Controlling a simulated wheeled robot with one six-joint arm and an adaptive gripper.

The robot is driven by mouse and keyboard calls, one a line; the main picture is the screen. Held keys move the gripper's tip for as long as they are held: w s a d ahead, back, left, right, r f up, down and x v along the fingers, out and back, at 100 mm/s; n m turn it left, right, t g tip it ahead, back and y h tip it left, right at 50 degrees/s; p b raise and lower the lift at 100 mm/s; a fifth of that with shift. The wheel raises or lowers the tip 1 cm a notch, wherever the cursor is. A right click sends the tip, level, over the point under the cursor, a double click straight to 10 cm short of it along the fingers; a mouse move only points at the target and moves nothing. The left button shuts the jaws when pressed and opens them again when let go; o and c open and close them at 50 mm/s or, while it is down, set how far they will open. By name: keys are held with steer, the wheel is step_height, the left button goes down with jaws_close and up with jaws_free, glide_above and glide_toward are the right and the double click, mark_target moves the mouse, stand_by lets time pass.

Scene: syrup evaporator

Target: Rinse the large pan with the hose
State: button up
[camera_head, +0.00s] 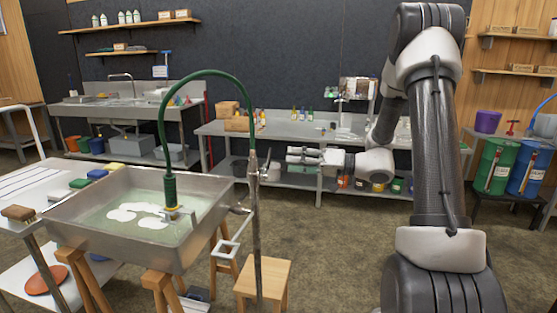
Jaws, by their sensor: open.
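The large pan (122,256) is a wide metal basin on wooden legs at the left, with greenish liquid and white foam patches in it. The green hose (205,74) arches over the pan from an upright metal pipe (256,225) at its right side. The hose's dark green end hangs down into the pan, and a yellowish tip (172,213) shows near the foam. My gripper (290,155) is open and empty. It is to the right of the pipe, apart from the hose and pan, with its fingers pointing left.
A wooden stool (262,279) stands beside the pan's right side. A table (27,187) with colored blocks or sponges adjoins the pan's left. A long metal bench (285,131) and a sink unit (130,107) stand behind. Green and blue drums (498,163) are at the right.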

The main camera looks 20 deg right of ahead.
mark_target(268, 164)
steer(key=shift+v, duration=1.8)
steer(key=shift+a+r, duration=0.1)
steer(key=shift+r, duration=0.15)
steer(key=c, duration=0.4)
steer(key=shift+a+r, duration=0.25)
steer(key=shift+r, duration=0.05)
steer(key=c, duration=0.4)
steer(key=m, duration=0.2)
steer(key=shift+w+f+m+h, duration=0.1)
steer(key=shift+m+h, duration=0.2)
steer(key=shift+h, duration=0.1)
jaws_close()
step_height(268, 164, down, 4)
steer(key=w+d+m+t+h, duration=0.15)
steer(key=m+h, duration=0.25)
steer(key=m, duration=1.3)
steer(key=x, duration=1)
steer(key=shift+s+a+r+m, duration=0.2)
steer(key=shift+s+r, duration=0.25)
steer(key=shift+r, duration=0.35)
steer(key=shift+s+a+r+m, duration=0.1)
steer(key=shift+s+a+r, duration=0.3)
steer(key=shift+r, duration=0.35)
